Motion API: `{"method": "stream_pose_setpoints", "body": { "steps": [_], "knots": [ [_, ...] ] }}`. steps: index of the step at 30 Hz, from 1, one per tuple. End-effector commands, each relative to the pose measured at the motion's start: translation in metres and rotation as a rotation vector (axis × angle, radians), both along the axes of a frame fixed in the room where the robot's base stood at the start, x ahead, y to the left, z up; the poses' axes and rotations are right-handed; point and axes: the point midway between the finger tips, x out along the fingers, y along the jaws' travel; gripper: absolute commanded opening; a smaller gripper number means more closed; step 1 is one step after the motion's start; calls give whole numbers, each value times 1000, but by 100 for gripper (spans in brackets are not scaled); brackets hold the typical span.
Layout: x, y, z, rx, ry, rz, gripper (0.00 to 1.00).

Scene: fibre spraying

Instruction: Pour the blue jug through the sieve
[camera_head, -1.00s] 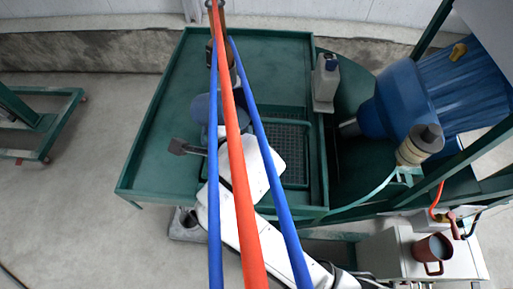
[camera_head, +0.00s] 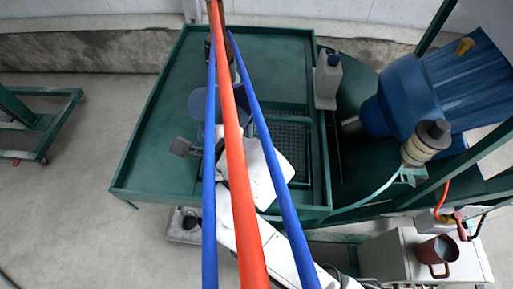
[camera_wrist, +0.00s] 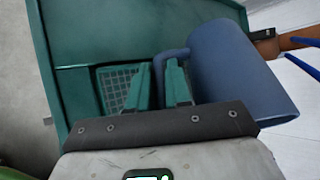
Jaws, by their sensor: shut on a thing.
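The blue jug (camera_head: 201,103) is above the green table, partly hidden behind the red and blue rods in the head view. In the wrist view the jug (camera_wrist: 232,70) lies slanted across the upper right, its handle (camera_wrist: 172,54) towards the left. My gripper (camera_wrist: 160,72) is shut on this handle, with the green fingers to either side of it. What is inside the jug is hidden. I cannot clearly make out the sieve; a dark brown upright vessel (camera_head: 230,62) at the back of the table is mostly covered by the rods.
The green table (camera_head: 160,130) has a raised rim and a sunken mesh grate (camera_head: 296,150) at its right. A grey bottle (camera_head: 327,82) stands right of the table near a large blue drum (camera_head: 400,98). A red mug (camera_head: 437,254) stands on a grey cabinet.

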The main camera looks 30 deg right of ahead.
Motion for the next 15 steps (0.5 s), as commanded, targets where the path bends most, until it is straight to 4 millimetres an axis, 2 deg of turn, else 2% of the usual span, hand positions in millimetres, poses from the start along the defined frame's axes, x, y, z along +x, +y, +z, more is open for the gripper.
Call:
{"method": "stream_pose_setpoints", "body": {
  "steps": [15],
  "knots": [
    [0, 0, -11, 22, -53, 4, 0]
  ]
}}
